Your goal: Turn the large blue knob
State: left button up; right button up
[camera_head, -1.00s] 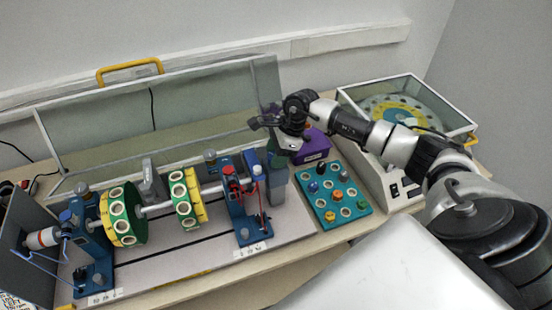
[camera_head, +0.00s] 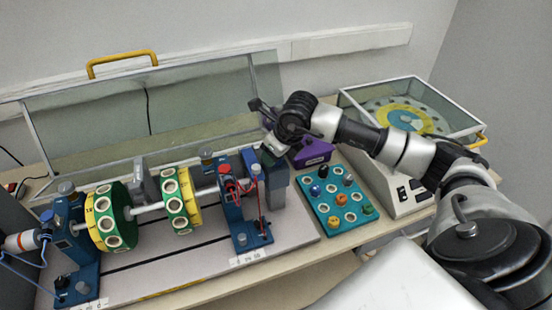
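The test rig has blue bearing stands with rounded blue-grey knobs on top: a left one (camera_head: 66,187) and a middle one (camera_head: 207,153). A brighter blue upright part (camera_head: 250,160) tops the right stand, beside red parts and wires. I cannot tell for certain which of these is the large blue knob. My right gripper (camera_head: 262,122), on the arm from the right, is above and behind the rig's right end, over the grey block there. It appears apart from the knobs. Its fingers are small and dark, so its opening is unclear. My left gripper is out of view.
A clear cover (camera_head: 90,120) with a yellow handle (camera_head: 122,60) stands open behind the rig. A teal tray (camera_head: 335,222) with small coloured pieces and a purple box (camera_head: 312,152) sit right of it. A glass-topped machine (camera_head: 410,195) stands farther right.

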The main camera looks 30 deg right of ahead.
jog(key=m+h+b, duration=0.1)
jog(key=m+b, duration=0.1)
jog(key=m, duration=0.1)
jog(key=m+h+b, duration=0.1)
jog(key=m+b, duration=0.2)
jog(key=shift+a+f+m+h, duration=0.1)
jog(key=shift+m+h, duration=0.2)
jog(key=m+h+b, duration=0.1)
jog(key=m+b, duration=0.1)
jog(key=m, duration=0.1)
jog(key=shift+g, duration=0.3)
jog(key=shift+r+m+g+h+b, duration=0.15)
jog(key=shift+m+h+b, duration=0.1)
jog(key=shift+m, duration=0.45)
jog(key=shift+r+m+g+h+b, duration=0.15)
jog(key=shift+m+h+b, duration=0.1)
jog(key=shift+m, duration=0.45)
jog(key=shift+f, duration=0.1)
jog(key=o, duration=0.9)
